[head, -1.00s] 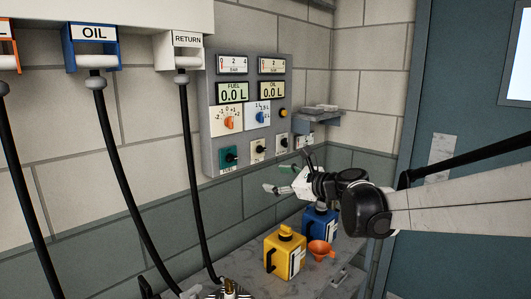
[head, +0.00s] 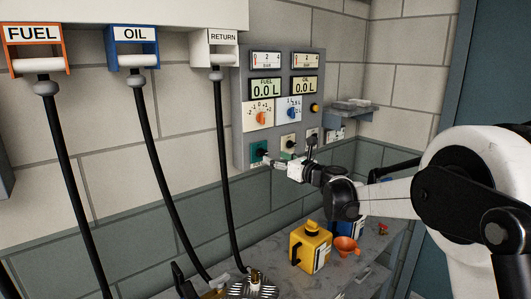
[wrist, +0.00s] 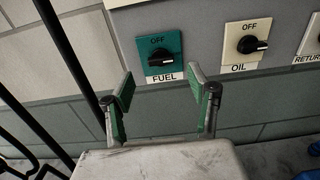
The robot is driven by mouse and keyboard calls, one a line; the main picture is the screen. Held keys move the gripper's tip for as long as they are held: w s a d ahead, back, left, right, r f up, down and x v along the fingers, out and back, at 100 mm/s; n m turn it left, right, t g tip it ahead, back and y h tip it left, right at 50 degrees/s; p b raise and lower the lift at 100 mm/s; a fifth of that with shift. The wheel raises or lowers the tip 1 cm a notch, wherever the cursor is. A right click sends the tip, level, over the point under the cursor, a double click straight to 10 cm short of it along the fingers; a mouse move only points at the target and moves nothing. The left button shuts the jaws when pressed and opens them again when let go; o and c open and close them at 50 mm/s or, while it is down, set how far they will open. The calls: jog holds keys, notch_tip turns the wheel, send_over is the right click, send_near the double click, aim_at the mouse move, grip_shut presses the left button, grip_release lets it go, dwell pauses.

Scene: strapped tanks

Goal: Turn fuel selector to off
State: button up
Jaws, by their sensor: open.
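The fuel selector (wrist: 161,57) is a black knob on a teal plate, with OFF printed above it and FUEL below. Its handle lies roughly sideways, pointing right, not up at OFF. It also shows in the head view (head: 259,151), low on the left of the grey panel. My gripper (wrist: 163,90) is open and empty, its green-padded fingers spread wide just below the plate in the wrist view. The selector appears between and beyond the fingertips, apart from them. In the head view my gripper (head: 275,163) is just below and right of the selector.
The similar oil selector (wrist: 248,45) is close on the right. Black hoses (head: 226,170) hang to the left of the panel. A yellow can (head: 310,247) and an orange funnel (head: 346,246) stand on the bench below my arm.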

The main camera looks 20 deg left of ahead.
aim_at(264, 153)
jog(key=p+x, duration=0.1)
jog(key=x, duration=0.5)
jog(key=shift+w+a, duration=0.1)
jog(key=shift+a, duration=0.05)
jog(key=shift+c, duration=0.5)
jog(key=c, duration=1)
jog(key=shift+c, duration=0.2)
